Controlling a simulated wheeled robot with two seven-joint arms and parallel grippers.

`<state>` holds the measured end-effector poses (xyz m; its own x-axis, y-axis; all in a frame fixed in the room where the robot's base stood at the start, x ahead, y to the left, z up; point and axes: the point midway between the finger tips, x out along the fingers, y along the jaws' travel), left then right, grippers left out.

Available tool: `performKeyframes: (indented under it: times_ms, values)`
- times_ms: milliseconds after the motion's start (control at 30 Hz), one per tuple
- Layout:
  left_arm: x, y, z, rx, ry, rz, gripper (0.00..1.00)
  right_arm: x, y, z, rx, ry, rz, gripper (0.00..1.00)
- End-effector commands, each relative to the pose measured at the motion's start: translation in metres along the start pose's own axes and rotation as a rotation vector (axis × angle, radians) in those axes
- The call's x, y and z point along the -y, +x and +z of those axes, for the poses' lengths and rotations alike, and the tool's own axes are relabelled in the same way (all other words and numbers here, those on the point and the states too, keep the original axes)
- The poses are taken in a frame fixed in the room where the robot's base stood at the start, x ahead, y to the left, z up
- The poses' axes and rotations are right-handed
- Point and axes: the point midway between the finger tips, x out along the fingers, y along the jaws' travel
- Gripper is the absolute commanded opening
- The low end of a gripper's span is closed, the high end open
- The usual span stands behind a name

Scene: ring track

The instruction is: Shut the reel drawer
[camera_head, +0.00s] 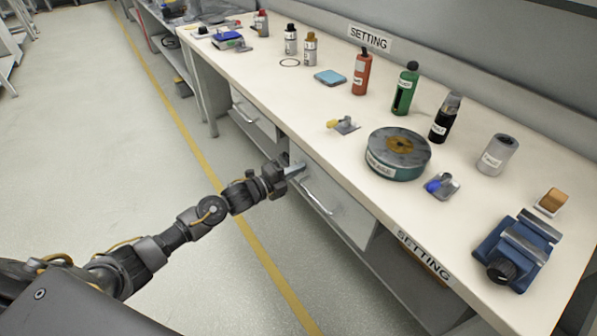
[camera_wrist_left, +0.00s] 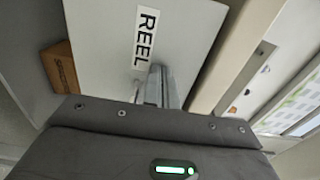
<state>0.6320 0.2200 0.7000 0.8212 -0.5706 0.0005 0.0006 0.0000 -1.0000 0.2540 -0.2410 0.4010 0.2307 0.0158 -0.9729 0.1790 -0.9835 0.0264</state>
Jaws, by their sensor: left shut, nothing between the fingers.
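The reel drawer (camera_head: 345,208) is a pale grey front with a bar handle (camera_head: 318,198), under the near edge of the bench. In the left wrist view its front (camera_wrist_left: 100,30) carries a REEL label (camera_wrist_left: 146,38). My left gripper (camera_head: 296,169) is at the far upper end of this front, beside the handle. Its fingers (camera_wrist_left: 156,85) are shut and empty, pointing at the front near the label. I cannot tell whether they touch it. The front looks close to the bench edge; any small gap is hard to judge. My right gripper is out of view.
The bench top (camera_head: 290,110) holds a round teal tin (camera_head: 398,153), several bottles and a blue vise (camera_head: 518,250). Another drawer (camera_head: 252,112) is farther along. A brown box (camera_wrist_left: 62,68) shows beside the drawer front. The floor left of the bench is clear.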

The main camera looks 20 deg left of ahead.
Motion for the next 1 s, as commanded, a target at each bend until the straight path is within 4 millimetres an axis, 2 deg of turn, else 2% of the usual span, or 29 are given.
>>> performKeyframes:
  times_ms: [300,467,667,700,1000]
  values:
    - [0.004,0.005,-0.002,-0.002,0.000,-0.009,0.00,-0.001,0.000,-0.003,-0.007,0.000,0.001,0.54]
    - [0.006,0.000,-0.002,-0.006,0.001,-0.010,0.00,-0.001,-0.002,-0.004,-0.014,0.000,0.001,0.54]
    - [0.005,-0.030,0.002,-0.011,0.002,-0.004,0.00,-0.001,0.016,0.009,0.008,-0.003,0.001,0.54]
    - [0.002,-0.041,0.003,-0.009,0.002,-0.003,0.00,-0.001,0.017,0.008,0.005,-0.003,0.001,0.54]
    - [0.001,-0.100,0.001,-0.018,0.001,-0.002,0.00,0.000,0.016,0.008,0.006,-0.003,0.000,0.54]
